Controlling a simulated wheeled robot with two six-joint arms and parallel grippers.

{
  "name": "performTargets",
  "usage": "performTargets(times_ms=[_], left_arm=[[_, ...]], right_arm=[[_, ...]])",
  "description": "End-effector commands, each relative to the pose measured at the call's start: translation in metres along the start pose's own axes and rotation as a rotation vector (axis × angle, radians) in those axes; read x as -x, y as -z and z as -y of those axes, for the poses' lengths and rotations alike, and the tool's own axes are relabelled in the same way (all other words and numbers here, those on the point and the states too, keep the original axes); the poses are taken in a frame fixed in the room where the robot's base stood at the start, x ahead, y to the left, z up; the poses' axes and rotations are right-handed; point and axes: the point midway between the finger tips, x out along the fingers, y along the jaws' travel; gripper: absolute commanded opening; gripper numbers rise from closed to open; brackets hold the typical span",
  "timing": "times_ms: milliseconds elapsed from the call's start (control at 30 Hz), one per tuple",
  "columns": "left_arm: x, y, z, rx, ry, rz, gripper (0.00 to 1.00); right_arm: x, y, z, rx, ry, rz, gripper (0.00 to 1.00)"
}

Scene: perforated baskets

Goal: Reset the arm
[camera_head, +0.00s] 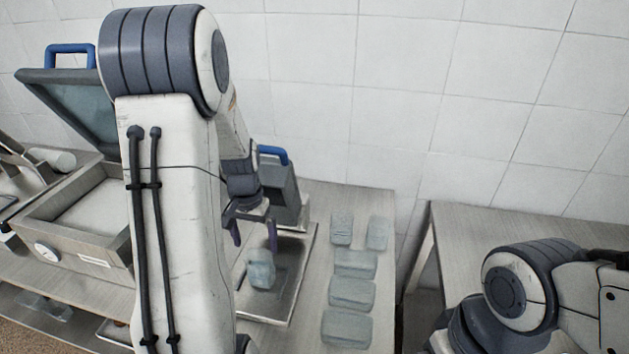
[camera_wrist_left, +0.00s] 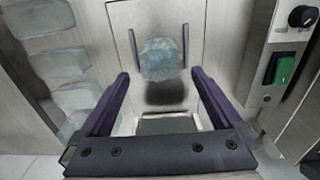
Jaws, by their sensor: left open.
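My left gripper (camera_head: 254,236) is open and empty, pointing down over a metal plate (camera_head: 300,268) on the table. Its two purple fingers also show in the left wrist view (camera_wrist_left: 160,76), spread apart. My left arm hides much of the table's left part. My right arm shows at the lower right, but its gripper is out of view.
Several similar pale blocks (camera_head: 351,292) lie on the table right of the plate. A dark unit with a blue handle (camera_head: 272,154) stands behind the gripper. An open-lidded metal box (camera_head: 75,215) is at the left. A green switch (camera_wrist_left: 281,69) shows in the wrist view.

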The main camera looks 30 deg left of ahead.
Motion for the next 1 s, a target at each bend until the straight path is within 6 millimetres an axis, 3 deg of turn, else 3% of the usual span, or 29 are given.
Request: performTargets(times_ms=[267, 800, 967, 1000], left_arm=[[-0.008, 0.000, 0.000, 0.000, -0.001, 0.003, 1.00], [-0.100, -0.002, -0.001, 0.000, -0.002, 0.006, 1.00], [-0.124, -0.001, -0.001, 0.000, -0.001, 0.004, 1.00], [-0.118, 0.001, 0.000, 0.000, 0.001, -0.002, 1.00]], right_arm=[[0.002, 0.000, 0.000, 0.000, 0.000, 0.000, 1.00], [0.021, 0.001, 0.002, -0.001, 0.000, 0.000, 1.00], [0.024, 0.001, 0.002, -0.001, 0.000, 0.000, 1.00], [0.026, 0.001, 0.002, -0.001, 0.000, 0.000, 1.00]])
